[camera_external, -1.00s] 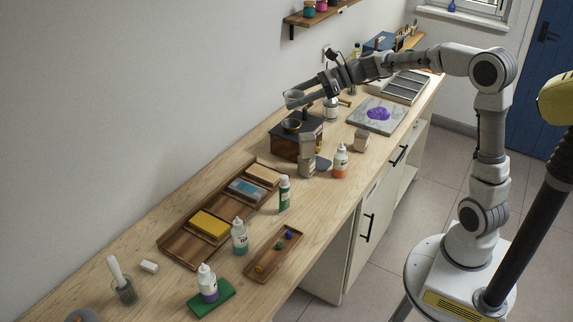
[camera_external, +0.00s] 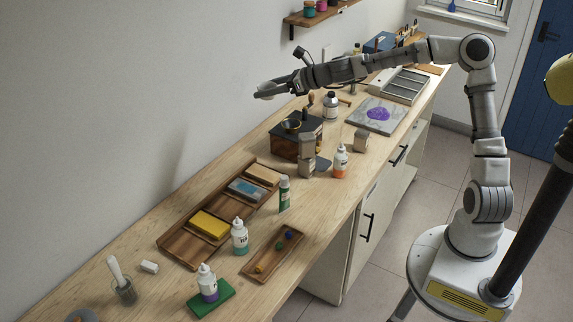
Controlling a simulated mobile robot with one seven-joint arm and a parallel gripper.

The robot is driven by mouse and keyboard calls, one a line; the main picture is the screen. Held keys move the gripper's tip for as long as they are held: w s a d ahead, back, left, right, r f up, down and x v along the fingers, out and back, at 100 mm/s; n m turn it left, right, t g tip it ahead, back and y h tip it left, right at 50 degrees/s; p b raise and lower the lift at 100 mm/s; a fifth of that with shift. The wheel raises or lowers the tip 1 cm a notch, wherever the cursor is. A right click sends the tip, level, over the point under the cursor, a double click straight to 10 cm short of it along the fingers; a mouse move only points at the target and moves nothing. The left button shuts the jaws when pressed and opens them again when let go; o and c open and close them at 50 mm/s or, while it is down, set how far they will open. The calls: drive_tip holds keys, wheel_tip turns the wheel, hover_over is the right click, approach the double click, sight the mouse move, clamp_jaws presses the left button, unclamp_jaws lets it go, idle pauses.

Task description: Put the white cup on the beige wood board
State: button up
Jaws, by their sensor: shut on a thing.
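My gripper (camera_external: 272,92) is at the end of the outstretched arm, high above the back edge of the worktop and close to the wall. It is shut on a pale thing that looks like the white cup (camera_external: 268,86); the cup is small here and partly hidden by the fingers. A flat wood board (camera_external: 432,69) lies at the far right end of the worktop, well away from the gripper. I cannot tell for sure that it is the beige one.
Below the gripper stands a dark wooden grinder box (camera_external: 284,146). Bottles, a grey slab with purple stuff (camera_external: 358,116) and a grey compartment tray (camera_external: 399,87) stand along the worktop. A long wooden tray (camera_external: 180,243) holds blocks. A shelf (camera_external: 318,16) hangs above.

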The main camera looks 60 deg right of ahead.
sight(271, 176)
drive_tip(key=shift+w+d+r+m+h+p, duration=0.1)
drive_tip(key=shift+w+r+m+h+p, duration=0.1)
drive_tip(key=shift+w+r+m+h, duration=0.15)
drive_tip(key=shift+w+d+r+m+h+p, duration=0.15)
drive_tip(key=shift+r+h+p, duration=0.1)
drive_tip(key=shift+r, duration=0.15)
drive_tip(key=r, duration=0.1)
drive_tip(key=d+r+m+h+p, duration=0.1)
drive_tip(key=m+h, duration=0.1)
drive_tip(key=shift+w+d+r+t, duration=0.25)
drive_tip(key=shift+d+r+t, duration=0.05)
drive_tip(key=shift+d+r, duration=0.1)
drive_tip(key=shift+h, duration=0.3)
wheel_tip(271, 176, down, 36)
drive_tip(key=shift+p, duration=0.3)
drive_tip(key=shift+f, duration=0.2)
drive_tip(key=o, duration=1.4)
drive_tip(key=shift+r, duration=0.15)
